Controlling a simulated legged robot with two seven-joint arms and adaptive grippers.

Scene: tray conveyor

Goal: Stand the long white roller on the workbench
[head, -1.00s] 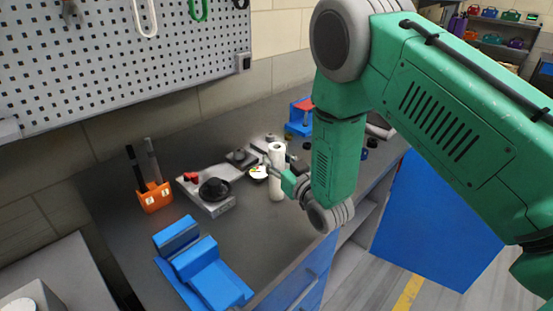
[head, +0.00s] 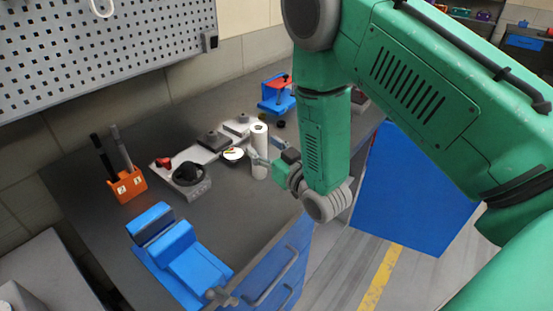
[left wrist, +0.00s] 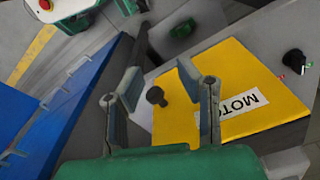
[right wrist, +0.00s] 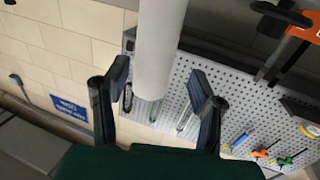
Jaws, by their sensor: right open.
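The long white roller (head: 260,155) stands upright on the workbench (head: 225,215), near its front edge. My right gripper (head: 262,158) is open beside the roller, on its right in the head view. In the right wrist view, which is upside down, the roller (right wrist: 158,50) shows between the two spread fingers and their tips (right wrist: 160,78) do not appear to touch it. My left gripper (left wrist: 158,80) is open and empty in the left wrist view, in front of a yellow box (left wrist: 225,90) with a printed label.
A grey block with a black dome (head: 190,180) and a small white dish (head: 233,154) are left of the roller. An orange holder (head: 128,187), a blue stepped fixture (head: 178,250) and a blue-and-red stand (head: 277,93) also sit on the bench. A pegboard (head: 100,45) hangs behind.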

